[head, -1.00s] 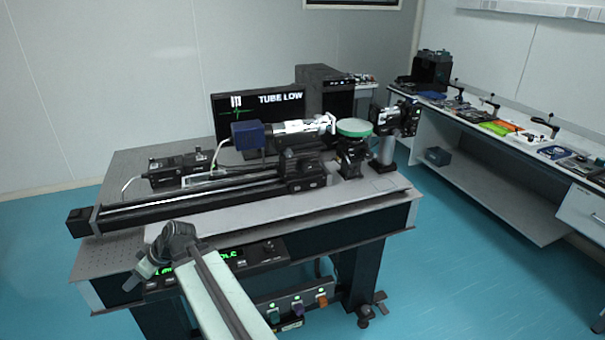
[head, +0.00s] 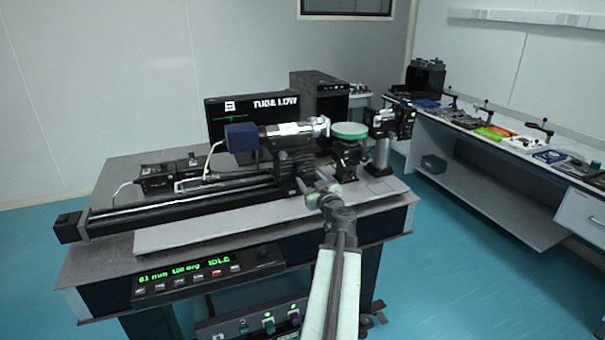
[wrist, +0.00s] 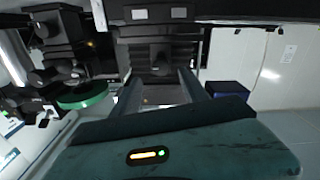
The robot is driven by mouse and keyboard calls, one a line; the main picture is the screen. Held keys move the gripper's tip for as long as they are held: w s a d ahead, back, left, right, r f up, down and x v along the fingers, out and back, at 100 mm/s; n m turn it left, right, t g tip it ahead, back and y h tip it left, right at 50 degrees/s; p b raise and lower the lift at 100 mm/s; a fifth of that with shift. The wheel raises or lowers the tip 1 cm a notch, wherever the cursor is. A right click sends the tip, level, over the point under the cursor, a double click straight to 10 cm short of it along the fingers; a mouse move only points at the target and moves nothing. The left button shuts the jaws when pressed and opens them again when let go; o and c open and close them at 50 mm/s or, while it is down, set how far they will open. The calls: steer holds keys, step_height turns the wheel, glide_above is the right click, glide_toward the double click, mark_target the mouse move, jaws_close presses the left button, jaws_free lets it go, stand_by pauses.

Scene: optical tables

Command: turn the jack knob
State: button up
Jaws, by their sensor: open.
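The lab jack (head: 347,162) is a small black stand under a round green-rimmed plate (head: 350,131), at the right part of the table. I cannot pick out its knob clearly in the head view. In the wrist view the scene looks upside down, with the green plate (wrist: 84,99) at left and the dark jack (wrist: 72,62) above it. My gripper (head: 310,184) is in front of and left of the jack, near the black carriage under the tube. In the wrist view my gripper (wrist: 160,78) is open, with nothing seen between its fingers.
A long black rail (head: 180,205) with a silver tube (head: 290,134) and blue box (head: 241,138) lies left of the jack. A black mount on a post (head: 383,150) stands close at its right. A control panel (head: 205,275) with green text is on the table's front.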

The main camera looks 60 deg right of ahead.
mark_target(302, 171)
steer(key=x, duration=0.6)
steer(key=shift+w+d, duration=0.15)
steer(key=shift+w, duration=0.2)
jaws_close()
